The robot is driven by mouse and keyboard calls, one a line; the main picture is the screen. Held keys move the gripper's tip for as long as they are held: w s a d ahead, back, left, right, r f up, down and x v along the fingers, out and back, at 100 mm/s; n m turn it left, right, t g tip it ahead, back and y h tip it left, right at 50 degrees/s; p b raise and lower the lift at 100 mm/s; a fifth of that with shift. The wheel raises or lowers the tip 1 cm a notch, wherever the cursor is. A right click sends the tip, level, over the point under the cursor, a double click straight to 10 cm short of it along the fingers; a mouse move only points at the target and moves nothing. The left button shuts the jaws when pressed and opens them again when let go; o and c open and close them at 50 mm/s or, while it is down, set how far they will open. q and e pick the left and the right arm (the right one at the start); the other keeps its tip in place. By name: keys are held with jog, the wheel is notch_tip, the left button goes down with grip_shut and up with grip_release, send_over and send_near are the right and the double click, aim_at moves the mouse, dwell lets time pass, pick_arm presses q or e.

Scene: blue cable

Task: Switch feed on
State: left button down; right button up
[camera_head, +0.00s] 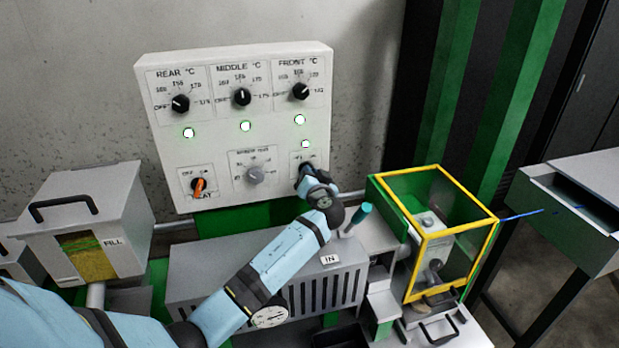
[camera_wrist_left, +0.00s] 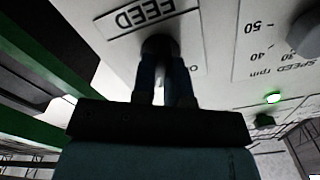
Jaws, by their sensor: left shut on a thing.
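A white control panel (camera_head: 225,165) stands against the wall with several dials and lit green lamps. The feed switch sits at its lower right, mostly hidden by my left gripper (camera_head: 306,170) in the head view. In the left wrist view the FEED label (camera_wrist_left: 147,17) shows upside down beside a dark round knob (camera_wrist_left: 160,44). My left gripper (camera_wrist_left: 162,72) is shut on this knob, a finger on each side. The knob's pointer is hidden, so its setting cannot be told. My right gripper is not in view.
A lamp (camera_head: 305,144) above the feed switch is lit. Left of it are a grey speed knob (camera_head: 254,175) and an orange switch (camera_head: 199,187). A yellow-framed guard box (camera_head: 463,228) stands right; a grey hopper (camera_head: 95,215) stands left. A grey vented box (camera_head: 335,290) lies below my arm.

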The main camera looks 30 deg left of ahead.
pick_arm(q)
jog(key=c, duration=1.1)
grip_release()
jog(key=shift+c, duration=0.2)
jog(key=shift+s, duration=0.1)
jog(key=b+v, duration=0.3)
jog(key=v, duration=1)
jog(key=shift+s+d, duration=0.2)
jog(key=shift+d, duration=0.05)
